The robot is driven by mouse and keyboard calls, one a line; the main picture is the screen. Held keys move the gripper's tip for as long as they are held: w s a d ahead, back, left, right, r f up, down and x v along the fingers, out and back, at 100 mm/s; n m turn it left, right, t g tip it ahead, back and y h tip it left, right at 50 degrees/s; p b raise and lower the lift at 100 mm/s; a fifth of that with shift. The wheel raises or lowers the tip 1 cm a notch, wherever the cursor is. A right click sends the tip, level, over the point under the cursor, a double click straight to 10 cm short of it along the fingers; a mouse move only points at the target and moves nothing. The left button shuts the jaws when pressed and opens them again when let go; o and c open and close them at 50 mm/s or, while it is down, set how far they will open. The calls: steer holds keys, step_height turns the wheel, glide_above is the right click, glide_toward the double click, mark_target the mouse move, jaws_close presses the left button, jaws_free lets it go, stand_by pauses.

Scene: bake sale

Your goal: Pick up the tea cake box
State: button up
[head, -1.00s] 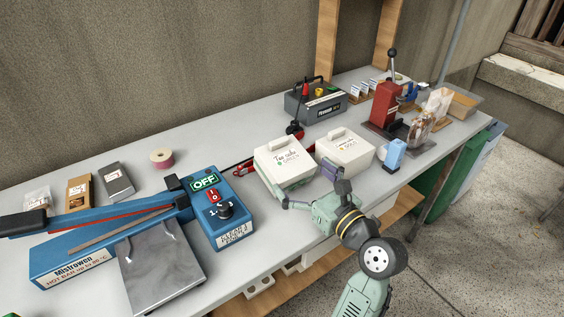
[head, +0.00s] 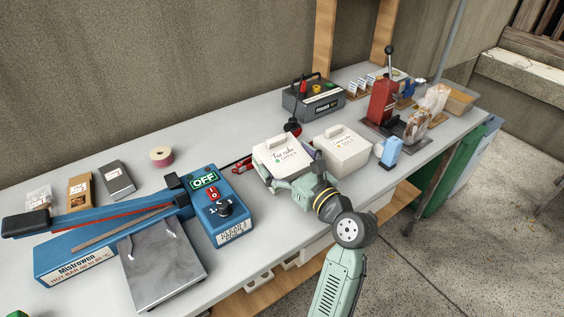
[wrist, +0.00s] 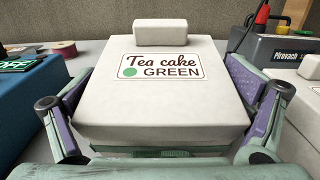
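The tea cake box (head: 283,153) is white with a raised lid handle, and it stands upright on the grey table. In the wrist view the box (wrist: 165,95) fills the middle, its label reading "Tea cake GREEN" with a green dot. My gripper (wrist: 160,92) is spread open around it, one purple-padded finger along the left side and one along the right. The pads are very close to the box walls; I cannot tell whether they touch. In the head view my gripper (head: 287,188) is low at the box's front and hides its lower part.
A blue heat sealer (head: 218,205) is on the left. A grey power unit (head: 313,101) is behind.

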steer(key=c, duration=0.4)
